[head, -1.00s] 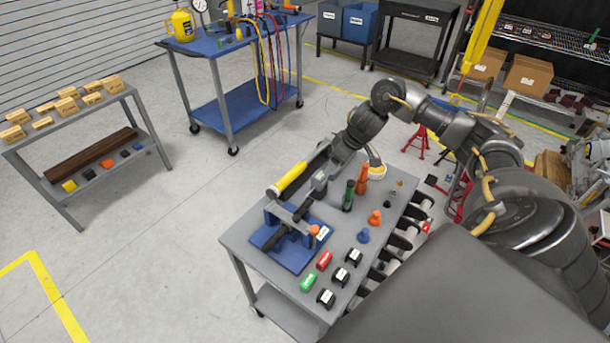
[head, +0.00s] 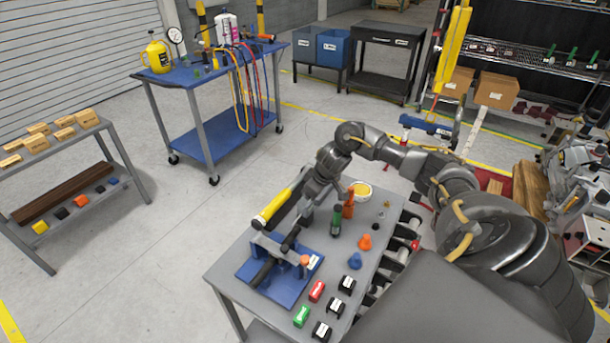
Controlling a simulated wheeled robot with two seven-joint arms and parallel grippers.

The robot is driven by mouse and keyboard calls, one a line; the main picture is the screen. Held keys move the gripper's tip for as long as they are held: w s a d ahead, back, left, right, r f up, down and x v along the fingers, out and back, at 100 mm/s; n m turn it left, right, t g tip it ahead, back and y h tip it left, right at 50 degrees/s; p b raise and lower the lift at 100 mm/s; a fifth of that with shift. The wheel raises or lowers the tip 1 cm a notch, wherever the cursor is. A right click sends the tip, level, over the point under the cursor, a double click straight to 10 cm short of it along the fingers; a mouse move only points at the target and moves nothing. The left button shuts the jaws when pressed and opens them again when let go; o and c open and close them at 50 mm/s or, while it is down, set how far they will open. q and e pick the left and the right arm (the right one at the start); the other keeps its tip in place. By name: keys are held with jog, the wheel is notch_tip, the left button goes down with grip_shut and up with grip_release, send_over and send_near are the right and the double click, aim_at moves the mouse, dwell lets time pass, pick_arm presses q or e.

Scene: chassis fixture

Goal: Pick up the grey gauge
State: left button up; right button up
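A round gauge (head: 175,36) with a white dial and dark rim stands at the back left of the blue cart. I cannot tell whether it is the grey gauge; no plainly grey gauge stands out. My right gripper (head: 290,240) is at the grey table, low over the blue fixture (head: 306,277) and far from that dial. Its fingers are dark and blend with the dark bar (head: 262,273) in the fixture, so whether it is open or touching the bar is unclear. My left gripper is out of view.
The blue cart (head: 205,76) has hanging hoses. A shelf with wooden blocks (head: 88,119) stands left. Floor between them is clear.

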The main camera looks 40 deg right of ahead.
jog(key=x, duration=0.5)
jog(key=shift+w+d+p, duration=0.15)
jog(key=shift+d+p, duration=0.1)
jog(key=shift+p, duration=0.15)
jog(key=c, duration=1.1)
jog(key=shift+r, duration=0.15)
jog(key=shift+c, duration=0.8)
notch_tip(320, 180, up, 10)
jog(key=shift+b, duration=0.55)
